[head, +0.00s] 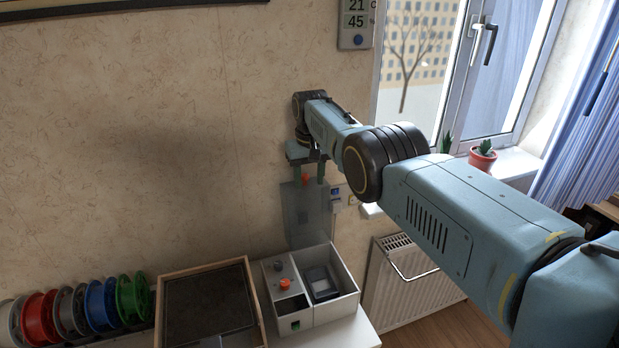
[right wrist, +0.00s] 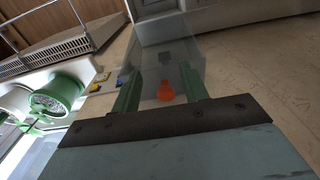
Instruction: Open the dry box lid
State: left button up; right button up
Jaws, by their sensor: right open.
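The dry box is a white box (head: 349,272) at the lower middle of the head view, with its right-hand compartment uncovered. Its clear grey lid (head: 308,215) stands raised, roughly upright, at the back of the box near the wall. The lid's orange knob (head: 306,180) is near its upper edge. My right gripper (head: 309,177) is at the top of the lid, fingers apart and pointing down. In the right wrist view, the orange knob (right wrist: 166,92) shows between the two green-grey fingers, with gaps either side, and the lid (right wrist: 165,48) extends beyond. My left gripper is out of view.
A wood-framed tray (head: 206,268) and several coloured spools (head: 100,302) stand left of the box. A radiator (head: 405,285) and a window with a potted cactus (head: 483,156) are to the right. A small wall device (head: 336,195) is close beside the lid.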

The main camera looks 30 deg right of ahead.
notch_tip(320, 180, up, 13)
jog(key=p, duration=0.2)
jog(key=shift+s, duration=0.35)
jog(key=shift+r, duration=0.1)
